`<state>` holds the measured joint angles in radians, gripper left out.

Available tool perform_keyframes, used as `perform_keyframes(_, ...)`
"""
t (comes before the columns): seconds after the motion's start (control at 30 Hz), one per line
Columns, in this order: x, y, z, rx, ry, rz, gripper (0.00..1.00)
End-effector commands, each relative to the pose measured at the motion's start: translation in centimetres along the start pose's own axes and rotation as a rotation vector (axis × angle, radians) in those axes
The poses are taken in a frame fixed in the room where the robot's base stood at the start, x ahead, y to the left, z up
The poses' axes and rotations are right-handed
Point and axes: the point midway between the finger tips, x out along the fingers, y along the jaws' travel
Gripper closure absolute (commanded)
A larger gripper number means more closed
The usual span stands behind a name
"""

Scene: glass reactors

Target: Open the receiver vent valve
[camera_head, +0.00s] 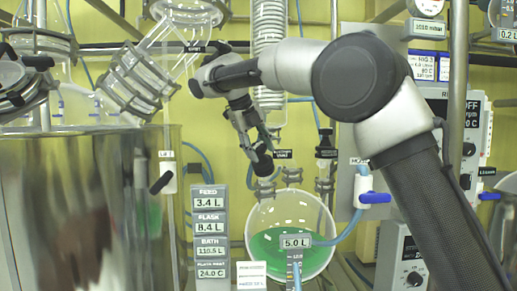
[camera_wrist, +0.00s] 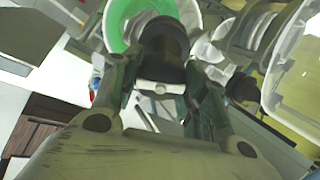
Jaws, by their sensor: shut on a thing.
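The receiver is a round glass flask (camera_head: 318,222) with green liquid in it, low in the middle of the head view. Its rim and green also show at the top of the wrist view (camera_wrist: 117,28). My gripper (camera_head: 257,138) points down above the flask's left neck. It is shut on a black knob (camera_head: 263,163), which looks like the receiver vent valve. The knob (camera_wrist: 163,42) sits between the fingertips of my gripper (camera_wrist: 162,72) in the wrist view. A small label beside the knob is too blurred to read surely. The fingers hide part of the knob.
A glass coil condenser (camera_head: 269,45) rises behind my arm. A steel bath vessel (camera_head: 85,210) fills the left. A blue-handled valve (camera_head: 375,197) and a control box (camera_head: 462,140) stand right. A display post (camera_head: 210,225) stands left of the flask, close to it.

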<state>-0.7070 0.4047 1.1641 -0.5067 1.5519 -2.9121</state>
Motion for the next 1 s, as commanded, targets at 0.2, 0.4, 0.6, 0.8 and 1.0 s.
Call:
perform_keyframes(0.2, -0.1, 0.0, 0.1, 0.001, -0.003, 0.000, 0.39)
perform_keyframes(0.4, 0.0, 0.0, 0.0, 0.001, -0.002, 0.000, 0.34)
perform_keyframes(0.6, -0.3, 0.0, 0.1, 0.001, -0.002, 0.000, 0.34)
perform_keyframes(0.8, -3.4, 0.1, 0.1, 0.001, -0.006, 0.001, 0.34)
perform_keyframes(1.0, -8.1, 0.1, 0.1, 0.000, -0.005, 0.002, 0.34)
